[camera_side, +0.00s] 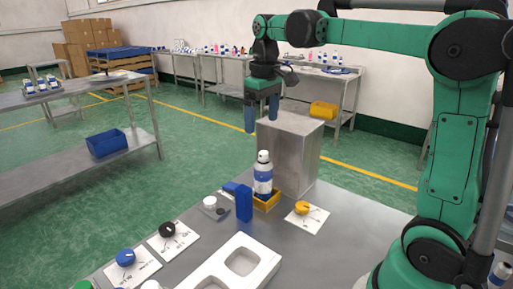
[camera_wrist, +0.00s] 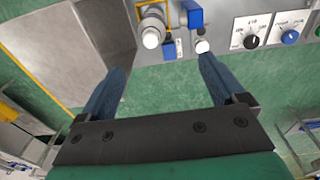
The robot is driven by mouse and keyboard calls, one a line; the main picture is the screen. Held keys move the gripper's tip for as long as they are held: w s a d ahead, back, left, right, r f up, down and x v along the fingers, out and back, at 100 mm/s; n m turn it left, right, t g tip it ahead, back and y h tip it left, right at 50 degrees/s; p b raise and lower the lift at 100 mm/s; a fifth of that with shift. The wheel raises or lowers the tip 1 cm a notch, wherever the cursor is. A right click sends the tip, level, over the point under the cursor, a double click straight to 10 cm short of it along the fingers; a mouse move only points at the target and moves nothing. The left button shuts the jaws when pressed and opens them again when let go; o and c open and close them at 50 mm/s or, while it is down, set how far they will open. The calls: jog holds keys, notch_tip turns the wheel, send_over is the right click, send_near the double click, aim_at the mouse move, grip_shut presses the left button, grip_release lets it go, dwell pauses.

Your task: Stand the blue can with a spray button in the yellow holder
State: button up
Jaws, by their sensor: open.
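The blue can (camera_side: 263,181), white with a blue band and a white top, stands upright in the yellow holder (camera_side: 268,203) on the steel table. In the wrist view the can (camera_wrist: 152,24) shows from above at the top, with part of the yellow holder (camera_wrist: 166,8) around its base. My gripper (camera_side: 262,122) is open and empty, above the can and apart from it, its blue fingers pointing down. In the wrist view the open fingers (camera_wrist: 162,62) have green floor between them and the can lies beyond their tips. The can's base is hidden inside the holder.
A grey metal box (camera_side: 290,155) stands right behind the can. A blue block (camera_side: 243,204) stands close on its left, near a small white piece (camera_side: 210,201). Dial plates with yellow (camera_side: 302,208), black (camera_side: 167,229) and blue (camera_side: 125,258) knobs and a white tray (camera_side: 216,266) lie around.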

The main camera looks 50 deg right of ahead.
jog(key=s+a+f+t, duration=0.6)
jog(key=s+a+f, duration=0.1)
jog(key=a, duration=0.3)
jog(key=shift+s+a+f, duration=0.25)
jog(key=shift+s, duration=0.1)
dwell(0.6)
